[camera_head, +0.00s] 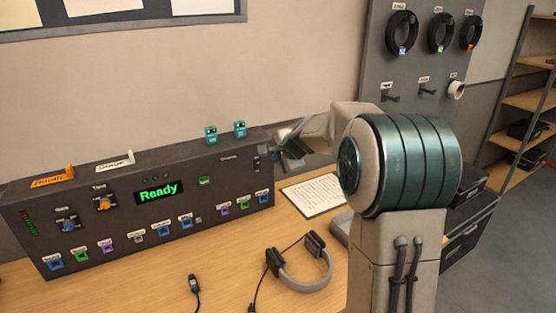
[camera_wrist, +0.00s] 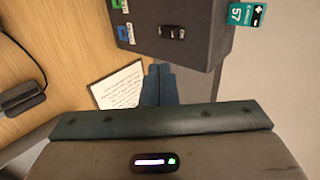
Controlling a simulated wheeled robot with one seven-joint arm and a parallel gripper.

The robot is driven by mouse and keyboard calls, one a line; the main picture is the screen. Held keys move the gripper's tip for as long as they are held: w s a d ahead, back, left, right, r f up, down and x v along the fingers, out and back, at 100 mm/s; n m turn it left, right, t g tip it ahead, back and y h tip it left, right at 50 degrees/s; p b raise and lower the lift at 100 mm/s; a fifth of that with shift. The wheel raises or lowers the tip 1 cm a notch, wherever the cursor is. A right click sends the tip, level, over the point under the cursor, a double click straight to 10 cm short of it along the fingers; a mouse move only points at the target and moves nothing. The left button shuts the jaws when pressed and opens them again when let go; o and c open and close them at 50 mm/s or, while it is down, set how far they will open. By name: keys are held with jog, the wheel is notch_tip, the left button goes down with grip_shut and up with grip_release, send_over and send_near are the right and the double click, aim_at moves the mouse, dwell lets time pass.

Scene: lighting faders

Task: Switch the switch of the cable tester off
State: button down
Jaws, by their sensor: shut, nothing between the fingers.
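A long dark console (camera_head: 120,222) with a green "Ready" display stands on the wooden table; it looks like the cable tester. A small black switch (camera_head: 257,163) sits on the right end of its front face. In the wrist view the console (camera_wrist: 205,45) shows at the top, with small black switch parts (camera_wrist: 171,32) on its face. Which way the switch is set is too small to tell. My gripper (camera_head: 279,153) is just right of the switch, close to the console's right end. In the wrist view its fingers (camera_wrist: 158,72) are shut and empty, apart from the switch.
A paper sheet (camera_head: 313,194), a headset (camera_head: 301,268) and a cable plug (camera_head: 194,285) lie on the table (camera_head: 150,292). Two teal blocks (camera_head: 211,134) (camera_head: 240,129) stand on the console top. A dark panel with cable coils (camera_head: 402,32) hangs behind my arm.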

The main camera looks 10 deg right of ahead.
jog(key=shift+s+r, duration=0.25)
jog(key=s+a+n+g, duration=0.1)
jog(key=s+a+n, duration=0.15)
jog(key=s, duration=0.55)
jog(key=s+a+n+g, duration=0.2)
jog(key=s+n, duration=0.2)
jog(key=s, duration=0.4)
jog(key=s+f+n+g+h, duration=0.1)
jog(key=s+f+n, duration=0.2)
jog(key=s, duration=0.8)
jog(key=s+d+f+n+g+h, duration=0.1)
jog(key=s+n, duration=0.4)
jog(key=s, duration=0.6)
jog(key=shift+s+d+f+g+h, duration=0.2)
jog(key=shift+s+f+g+h, duration=0.15)
jog(key=shift+f+g, duration=0.45)
jog(key=shift+f+n, duration=0.1)
jog(key=shift+n, duration=0.15)
